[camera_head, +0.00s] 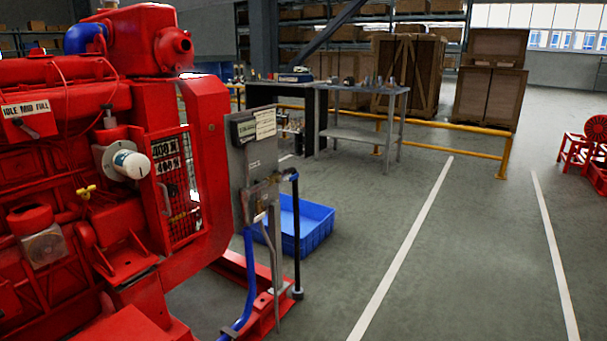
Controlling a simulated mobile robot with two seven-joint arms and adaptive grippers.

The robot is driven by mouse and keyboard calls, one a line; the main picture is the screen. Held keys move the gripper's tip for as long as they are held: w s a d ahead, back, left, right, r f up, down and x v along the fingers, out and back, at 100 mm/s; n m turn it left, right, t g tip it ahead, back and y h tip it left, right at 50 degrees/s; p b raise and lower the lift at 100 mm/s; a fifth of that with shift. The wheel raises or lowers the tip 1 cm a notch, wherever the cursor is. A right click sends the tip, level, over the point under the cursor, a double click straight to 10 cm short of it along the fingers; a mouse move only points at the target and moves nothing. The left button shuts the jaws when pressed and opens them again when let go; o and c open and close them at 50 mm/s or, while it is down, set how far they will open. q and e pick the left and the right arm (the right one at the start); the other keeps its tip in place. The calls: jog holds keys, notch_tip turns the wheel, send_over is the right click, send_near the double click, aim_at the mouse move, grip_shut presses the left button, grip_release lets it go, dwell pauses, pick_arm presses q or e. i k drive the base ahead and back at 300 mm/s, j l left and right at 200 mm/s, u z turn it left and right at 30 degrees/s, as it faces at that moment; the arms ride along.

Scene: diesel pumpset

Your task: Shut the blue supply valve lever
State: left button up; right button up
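A grey upright panel (252,150) stands at the right end of the red diesel pumpset (120,160). Small pipe fittings (264,190) sit on its lower part, with a dark elbow (290,174) leading into a black vertical pipe (297,235). A blue hose (249,280) runs down below the panel to the red base frame. The supply valve lever is too small to make out clearly among these fittings, and I cannot tell its position. Neither of my grippers shows in the head view.
A blue bin (316,228) lies on the floor behind the panel. A workbench (362,112), a yellow rail (460,127) and wooden crates (490,95) stand farther back. Red equipment (590,150) is at the far right.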

aim_at(292, 177)
jog(key=i+l, duration=0.2)
jog(key=l, duration=0.15)
jog(key=i+l+u, duration=0.1)
jog(key=l, duration=0.25)
jog(key=i+l, duration=0.3)
jog(key=l, duration=0.1)
